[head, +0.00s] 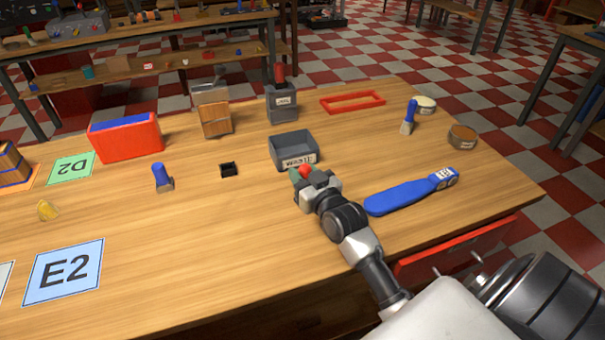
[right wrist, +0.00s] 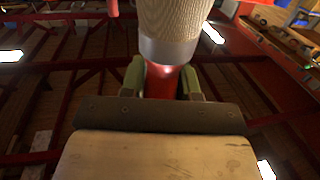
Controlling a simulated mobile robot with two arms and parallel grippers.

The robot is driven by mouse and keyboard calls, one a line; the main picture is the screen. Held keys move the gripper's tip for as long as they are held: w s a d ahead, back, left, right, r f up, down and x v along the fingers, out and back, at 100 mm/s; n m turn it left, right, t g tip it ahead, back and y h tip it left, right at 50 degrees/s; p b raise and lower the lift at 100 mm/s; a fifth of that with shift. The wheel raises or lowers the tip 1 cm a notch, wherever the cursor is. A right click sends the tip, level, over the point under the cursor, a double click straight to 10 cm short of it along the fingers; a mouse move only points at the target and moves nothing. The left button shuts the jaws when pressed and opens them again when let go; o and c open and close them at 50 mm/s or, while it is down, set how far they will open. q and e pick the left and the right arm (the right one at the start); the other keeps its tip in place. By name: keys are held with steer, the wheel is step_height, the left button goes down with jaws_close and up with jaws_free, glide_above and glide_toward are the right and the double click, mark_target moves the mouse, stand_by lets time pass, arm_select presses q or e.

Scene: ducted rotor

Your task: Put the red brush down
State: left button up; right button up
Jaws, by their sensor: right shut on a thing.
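My right gripper (head: 303,174) is over the table beside the near side of the grey open bin. It is shut on the red brush (head: 305,170), of which only a rounded red part shows in the head view. In the right wrist view, the red handle of the brush (right wrist: 161,83) is between the green fingertips (right wrist: 162,80). A silver band and a pale tan end rise beyond the fingers at the top of that view. Whether the brush touches anything below is hidden. My left gripper is not in view.
The grey bin (head: 291,145) stands just beyond the gripper. A grey holder (head: 282,104) with a red handle in it is farther back. A blue paddle-like tool (head: 405,196) lies to the right. Blue-handled brushes (head: 162,176) (head: 409,117) stand around. Bare tabletop lies left of the gripper.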

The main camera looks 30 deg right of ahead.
steer(key=o, duration=1)
steer(key=shift+s+a+f, duration=0.1)
steer(key=shift+a+f, duration=0.05)
steer(key=shift+f, duration=0.65)
steer(key=shift+r+p, duration=0.3)
steer(key=shift+r, duration=0.25)
steer(key=s, duration=1.1)
steer(key=shift+s+r+b, duration=0.3)
steer(key=shift+r+b, duration=0.1)
